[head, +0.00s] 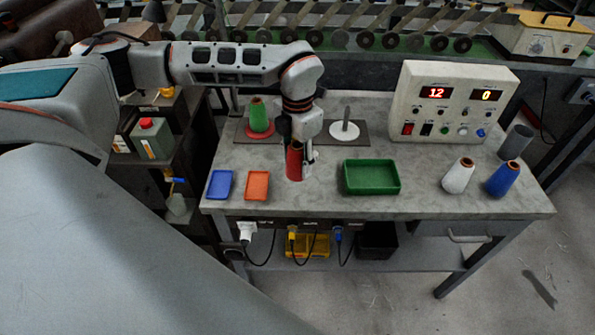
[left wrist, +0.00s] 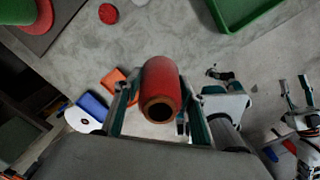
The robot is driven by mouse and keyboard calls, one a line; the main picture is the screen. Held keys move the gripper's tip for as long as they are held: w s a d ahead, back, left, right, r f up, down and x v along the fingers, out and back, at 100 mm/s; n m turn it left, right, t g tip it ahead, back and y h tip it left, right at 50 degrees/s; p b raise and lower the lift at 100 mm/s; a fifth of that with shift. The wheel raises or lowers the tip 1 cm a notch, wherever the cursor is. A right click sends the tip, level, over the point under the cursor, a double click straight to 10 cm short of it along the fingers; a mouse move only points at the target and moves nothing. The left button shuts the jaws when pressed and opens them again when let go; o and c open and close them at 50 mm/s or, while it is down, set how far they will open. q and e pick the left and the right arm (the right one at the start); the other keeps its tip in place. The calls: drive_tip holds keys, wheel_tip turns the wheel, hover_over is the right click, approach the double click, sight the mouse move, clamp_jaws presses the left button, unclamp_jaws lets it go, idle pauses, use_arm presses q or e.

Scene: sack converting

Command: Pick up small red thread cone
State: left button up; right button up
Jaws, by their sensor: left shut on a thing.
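The small red thread cone (head: 294,162) stands upright on or just above the grey table, left of its middle. My left gripper (head: 298,150) reaches down over it and is shut on it. In the left wrist view, the red cone (left wrist: 163,88) lies between the two fingers of my left gripper (left wrist: 155,110), its open brown end facing the camera. Whether the base touches the table is hard to tell. My right gripper is outside the head view; in the left wrist view it appears at the right edge (left wrist: 296,95), with its fingers apart and empty.
A blue tray (head: 220,184) and an orange tray (head: 257,185) lie left of the cone, a green tray (head: 371,191) right. A green cone (head: 258,115) and a white disc with a post (head: 344,131) stand behind. White (head: 458,176) and blue (head: 502,179) cones stand right, before a control box (head: 451,72).

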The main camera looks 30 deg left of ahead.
use_arm(q)
wheel_tip(320, 180, up, 15)
drive_tip(key=shift+f, duration=0.15)
drive_tip(key=shift+w, duration=0.1)
idle(1.0)
